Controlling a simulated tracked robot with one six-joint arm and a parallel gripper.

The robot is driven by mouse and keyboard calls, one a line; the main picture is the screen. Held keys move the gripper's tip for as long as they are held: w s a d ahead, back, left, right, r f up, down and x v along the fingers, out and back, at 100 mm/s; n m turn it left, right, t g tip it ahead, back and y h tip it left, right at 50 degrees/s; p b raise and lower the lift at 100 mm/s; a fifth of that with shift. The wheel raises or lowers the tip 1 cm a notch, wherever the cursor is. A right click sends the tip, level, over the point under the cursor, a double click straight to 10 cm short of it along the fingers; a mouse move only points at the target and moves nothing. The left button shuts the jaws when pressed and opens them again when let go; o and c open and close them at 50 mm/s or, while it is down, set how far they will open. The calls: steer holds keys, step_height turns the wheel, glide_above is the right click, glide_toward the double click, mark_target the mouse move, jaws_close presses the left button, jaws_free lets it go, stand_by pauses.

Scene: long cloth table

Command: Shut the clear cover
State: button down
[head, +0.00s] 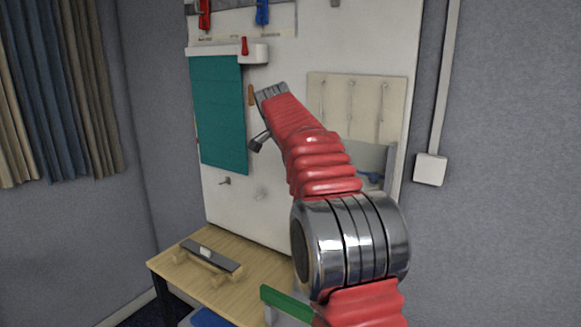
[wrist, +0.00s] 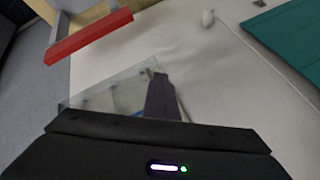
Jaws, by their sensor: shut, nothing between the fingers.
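In the wrist view, a clear pane (wrist: 98,92), which looks like the clear cover, shows as a see-through sheet with pale edges. My gripper (wrist: 159,76) is shut and empty, its dark fingers in front of or beside the pane; I cannot tell whether they touch it. Blue and dark shapes show blurred through the pane. In the head view, a pale recess holding a blue item (head: 371,177) is partly hidden behind my arm. I cannot make out the cover or my fingertips there.
A white upright board (head: 225,205) carries a teal cloth (head: 218,115) and a cream panel with hooks (head: 357,105). A wooden table (head: 232,290) with a dark-topped block (head: 211,256) stands below. A red bar (wrist: 90,38) lies upper left in the wrist view.

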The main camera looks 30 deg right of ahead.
steer(key=shift+s+d, duration=0.15)
steer(key=shift+d, duration=0.1)
steer(key=s+a+r, duration=0.2)
steer(key=a+r, duration=0.6)
steer(key=a, duration=0.1)
steer(key=shift+s+a, duration=0.2)
steer(key=shift+s, duration=0.2)
stand_by(0.5)
